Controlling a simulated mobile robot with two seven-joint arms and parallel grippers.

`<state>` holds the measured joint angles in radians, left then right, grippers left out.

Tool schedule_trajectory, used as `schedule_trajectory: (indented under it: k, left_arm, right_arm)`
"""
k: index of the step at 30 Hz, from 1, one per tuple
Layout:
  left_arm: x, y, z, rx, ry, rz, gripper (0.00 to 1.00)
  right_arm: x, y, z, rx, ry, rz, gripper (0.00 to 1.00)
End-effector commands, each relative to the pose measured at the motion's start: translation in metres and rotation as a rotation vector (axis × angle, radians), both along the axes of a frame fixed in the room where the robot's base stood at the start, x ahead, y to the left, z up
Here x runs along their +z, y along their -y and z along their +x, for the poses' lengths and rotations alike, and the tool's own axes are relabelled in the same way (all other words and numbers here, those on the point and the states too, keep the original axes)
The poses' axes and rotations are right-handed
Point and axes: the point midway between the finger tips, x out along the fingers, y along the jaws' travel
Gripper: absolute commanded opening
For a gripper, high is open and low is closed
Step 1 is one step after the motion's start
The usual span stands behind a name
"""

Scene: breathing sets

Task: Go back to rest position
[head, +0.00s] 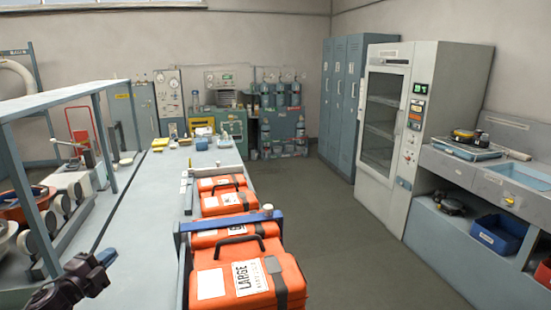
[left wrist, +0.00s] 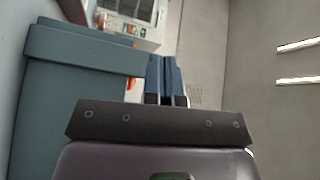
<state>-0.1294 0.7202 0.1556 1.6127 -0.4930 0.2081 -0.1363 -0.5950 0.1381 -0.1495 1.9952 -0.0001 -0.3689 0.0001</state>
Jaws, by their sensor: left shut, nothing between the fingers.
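My left gripper (head: 107,256) is at the lower left of the head view, over the left part of the long grey bench (head: 150,210). Its blue fingers are together with nothing between them. They also show in the left wrist view (left wrist: 165,75), side by side past the dark bracket. The gripper is apart from the orange cases to its right. My right gripper is in neither view.
Orange cases stand in a row on the bench, the nearest marked LARGE (head: 245,280), with a blue bar (head: 230,222) across the row. A grey shelf frame (head: 60,97) rises at left. A tall cabinet (head: 420,130) stands at right. The floor (head: 340,220) between is clear.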

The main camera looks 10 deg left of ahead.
Motion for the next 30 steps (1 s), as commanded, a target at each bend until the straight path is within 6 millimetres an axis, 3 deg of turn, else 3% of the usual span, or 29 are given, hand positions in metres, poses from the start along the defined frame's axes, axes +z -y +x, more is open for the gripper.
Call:
schedule_trajectory:
  k: [8, 18, 24, 30]
  left_arm:
    - [-0.056, 0.052, -0.043, 0.257, -0.159, -0.314, 0.00]
    - [-0.111, 0.133, -0.128, 0.566, -0.473, -0.699, 0.00]
    - [-0.124, 0.187, -0.187, 0.716, -0.699, -0.890, 0.00]
    - [-0.123, 0.223, -0.227, 0.801, -0.860, -0.995, 0.00]
  right_arm:
    - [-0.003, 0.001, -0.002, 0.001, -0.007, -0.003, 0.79]
    - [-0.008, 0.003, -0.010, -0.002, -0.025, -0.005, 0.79]
    - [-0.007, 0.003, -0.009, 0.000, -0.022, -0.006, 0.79]
    - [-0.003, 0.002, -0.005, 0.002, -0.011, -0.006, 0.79]
